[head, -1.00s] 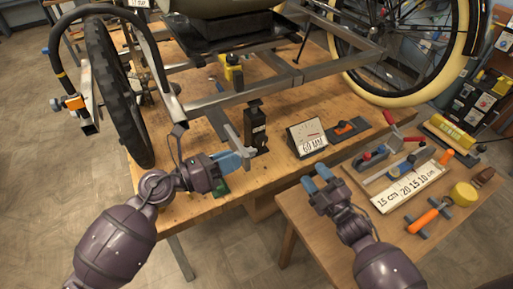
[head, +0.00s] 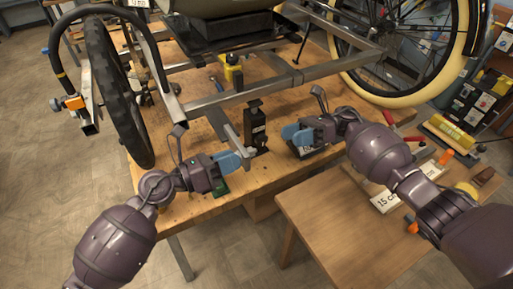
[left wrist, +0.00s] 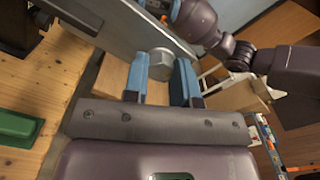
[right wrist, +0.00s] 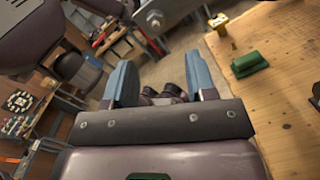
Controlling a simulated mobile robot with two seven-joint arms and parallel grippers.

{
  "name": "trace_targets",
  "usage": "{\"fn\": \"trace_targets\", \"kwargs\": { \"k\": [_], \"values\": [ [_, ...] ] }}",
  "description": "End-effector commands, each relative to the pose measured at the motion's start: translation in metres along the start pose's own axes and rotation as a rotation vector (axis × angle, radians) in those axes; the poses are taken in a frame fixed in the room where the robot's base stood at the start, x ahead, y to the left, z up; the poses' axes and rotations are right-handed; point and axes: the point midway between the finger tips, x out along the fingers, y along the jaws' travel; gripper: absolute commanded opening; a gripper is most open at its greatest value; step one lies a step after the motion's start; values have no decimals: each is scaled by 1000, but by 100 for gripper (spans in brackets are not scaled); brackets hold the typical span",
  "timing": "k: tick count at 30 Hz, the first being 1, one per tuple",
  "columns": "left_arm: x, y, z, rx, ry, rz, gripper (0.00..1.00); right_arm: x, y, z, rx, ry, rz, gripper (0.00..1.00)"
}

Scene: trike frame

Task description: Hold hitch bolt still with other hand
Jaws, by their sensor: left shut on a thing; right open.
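The hitch bolt's hex head (left wrist: 160,63) shows between the blue fingers of my left gripper (left wrist: 160,82) in the left wrist view. It sits against a flat grey metal bar (left wrist: 125,30). In the head view my left gripper (head: 232,161) is shut at the near end of the upright metal plate (head: 232,138). The bolt is too small to make out there. My right gripper (head: 291,133) is open and empty, right of the plate, fingers pointing left. In the right wrist view a round metal end (right wrist: 153,18) on the bar lies beyond its fingers (right wrist: 160,85).
A green block (head: 220,188) lies on the bench near my left gripper. The trike frame (head: 230,100) and wheel (head: 108,90) fill the back. The side table's front (head: 330,230) is clear.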

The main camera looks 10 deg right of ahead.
Motion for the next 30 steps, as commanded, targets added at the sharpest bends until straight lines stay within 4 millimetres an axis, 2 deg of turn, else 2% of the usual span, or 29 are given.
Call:
{"fn": "trace_targets", "kwargs": {
  "k": [5, 10, 24, 30],
  "values": [
    [0, 1, 0, 0, 1, 1, 0, -7, 2, 5, -46, 79, 41, 51],
    [0, 1, 0, 0, 1, 1, 0, 3, 3, 4, -53, 90, 50, 51],
    [0, 1, 0, 0, 1, 1, 0, 80, 6, -2, -52, 86, 48, 51],
    [0, 1, 0, 0, 1, 1, 0, 103, 7, -4, -51, 87, 47, 51]
  ]
}}
